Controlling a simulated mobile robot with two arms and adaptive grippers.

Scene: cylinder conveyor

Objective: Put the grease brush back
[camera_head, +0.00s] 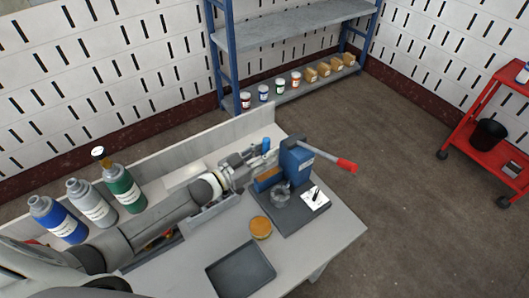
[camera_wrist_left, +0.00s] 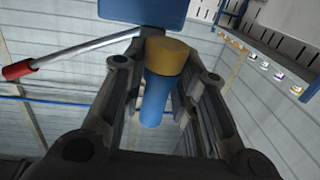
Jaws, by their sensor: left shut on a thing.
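The grease brush, seen as a blue upright handle (camera_head: 266,145) in the head view, is held in my left gripper (camera_head: 252,167) beside the blue press (camera_head: 297,160). In the left wrist view its blue handle (camera_wrist_left: 154,98) and tan end (camera_wrist_left: 168,54) lie between the fingers of my left gripper (camera_wrist_left: 160,85), which are shut on it. The fingers partly hide the brush in the head view. A round pot with an amber top (camera_head: 260,228) stands on the table in front of the press. My right gripper is not in view.
The press has a red-ended lever (camera_head: 346,164) reaching right. A dark tray (camera_head: 240,268) lies at the table's front. Blue, grey and green bottles (camera_head: 122,190) stand at the left. A white card (camera_head: 315,197) lies on the press base. The table's right corner (camera_head: 345,232) is clear.

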